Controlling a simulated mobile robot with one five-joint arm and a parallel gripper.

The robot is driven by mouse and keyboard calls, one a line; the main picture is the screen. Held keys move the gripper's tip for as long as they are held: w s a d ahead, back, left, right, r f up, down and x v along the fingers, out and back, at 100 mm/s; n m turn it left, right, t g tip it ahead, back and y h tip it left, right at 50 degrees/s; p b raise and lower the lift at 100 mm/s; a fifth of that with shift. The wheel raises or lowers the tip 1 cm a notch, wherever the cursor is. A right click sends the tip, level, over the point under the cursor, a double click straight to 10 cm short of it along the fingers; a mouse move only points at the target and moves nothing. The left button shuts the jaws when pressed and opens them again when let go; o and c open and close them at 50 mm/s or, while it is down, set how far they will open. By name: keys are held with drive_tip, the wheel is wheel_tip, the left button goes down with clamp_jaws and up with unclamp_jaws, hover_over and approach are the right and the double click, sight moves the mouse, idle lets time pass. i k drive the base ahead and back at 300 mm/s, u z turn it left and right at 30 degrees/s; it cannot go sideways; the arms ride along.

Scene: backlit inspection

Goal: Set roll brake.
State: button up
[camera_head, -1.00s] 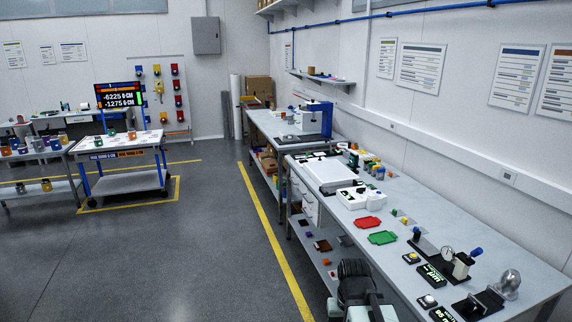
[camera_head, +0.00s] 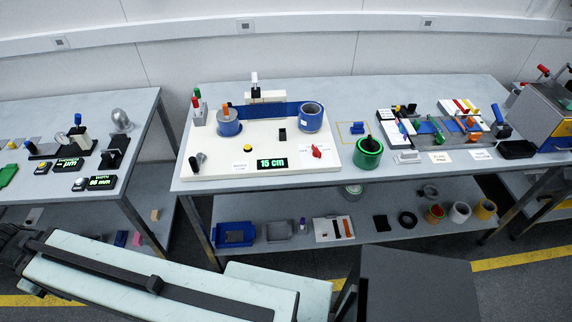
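A white board (camera_head: 215,164) lies on the middle bench. It carries a blue roll with an orange-topped post (camera_head: 228,122) at the left and a second blue roll (camera_head: 311,118) at the right. A blue strip (camera_head: 275,110) runs between them. A red knob or lever (camera_head: 317,152) stands on a pale label in front of the right roll; the label is too small to read, and I cannot tell its setting. A green display (camera_head: 272,163) reads 15 cm. My arm crosses the lower left, well short of the board. I see no gripper fingers.
A green and black roll (camera_head: 369,152) stands right of the board. Further right are small coloured parts on trays and a grey-blue machine (camera_head: 545,110). A lower shelf (camera_head: 380,228) holds trays and rings. Another bench (camera_head: 120,190) stands left across a gap.

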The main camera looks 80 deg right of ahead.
sight(316, 153)
drive_tip(key=z, duration=2.3)
drive_tip(key=k, duration=0.55)
drive_tip(key=z, duration=0.1)
